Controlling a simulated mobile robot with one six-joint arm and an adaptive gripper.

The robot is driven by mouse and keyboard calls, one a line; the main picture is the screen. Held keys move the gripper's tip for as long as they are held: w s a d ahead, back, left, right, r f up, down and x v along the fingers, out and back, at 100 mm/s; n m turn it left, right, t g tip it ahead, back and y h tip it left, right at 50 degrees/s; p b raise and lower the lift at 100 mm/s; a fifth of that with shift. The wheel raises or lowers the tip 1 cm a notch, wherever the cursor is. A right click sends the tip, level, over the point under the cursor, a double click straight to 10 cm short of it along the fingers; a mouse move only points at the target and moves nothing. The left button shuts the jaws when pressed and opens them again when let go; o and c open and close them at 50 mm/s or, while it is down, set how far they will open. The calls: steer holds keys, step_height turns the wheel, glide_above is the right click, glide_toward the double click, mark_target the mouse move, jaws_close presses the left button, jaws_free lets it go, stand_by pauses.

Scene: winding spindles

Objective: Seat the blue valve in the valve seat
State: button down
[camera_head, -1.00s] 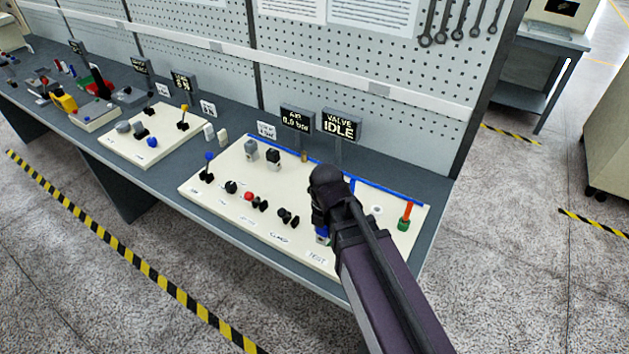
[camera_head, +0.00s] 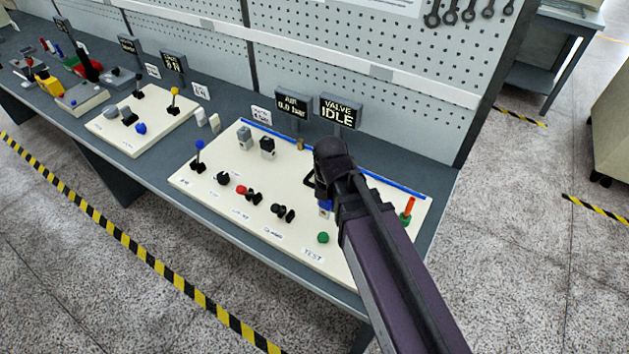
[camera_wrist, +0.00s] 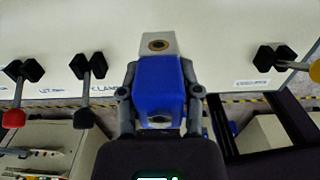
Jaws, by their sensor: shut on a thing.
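My gripper (camera_head: 325,208) is over the right part of the cream panel (camera_head: 225,205). It is shut on the blue valve (camera_head: 327,204), which also shows in the wrist view (camera_wrist: 160,88). The valve has a blue body between the two fingers and a pale grey block end (camera_wrist: 158,41) with a brass-ringed hole. In the head view the pale end points down and looks clear of the panel, though the exact gap cannot be judged. I cannot pick out the valve seat; my arm hides part of the panel's right side.
A green button (camera_head: 323,238) is near the TEST label. Black clamps (camera_head: 283,212), a blue-knobbed lever (camera_head: 199,156) and grey and black blocks (camera_head: 267,147) stand to the left. An orange-and-green piece (camera_head: 407,211) stands at the right. The VALVE IDLE display (camera_head: 340,111) rises behind.

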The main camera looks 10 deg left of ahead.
steer(key=w+a+r+p, duration=0.2)
steer(key=w+a, duration=0.1)
steer(key=w, duration=0.4)
steer(key=w+a+r+p, duration=0.3)
steer(key=w, duration=0.4)
steer(key=shift+w+a+r, duration=0.15)
steer(key=shift+w+a, duration=0.1)
steer(key=shift+w, duration=0.1)
step_height(320, 180, down, 6)
steer(key=b, duration=0.6)
steer(key=shift+f, duration=0.2)
steer(key=shift+f+b, duration=1.85)
steer(key=shift+b, duration=0.05)
steer(key=shift+f, duration=0.1)
steer(key=shift+c, duration=1.5)
jaws_free()
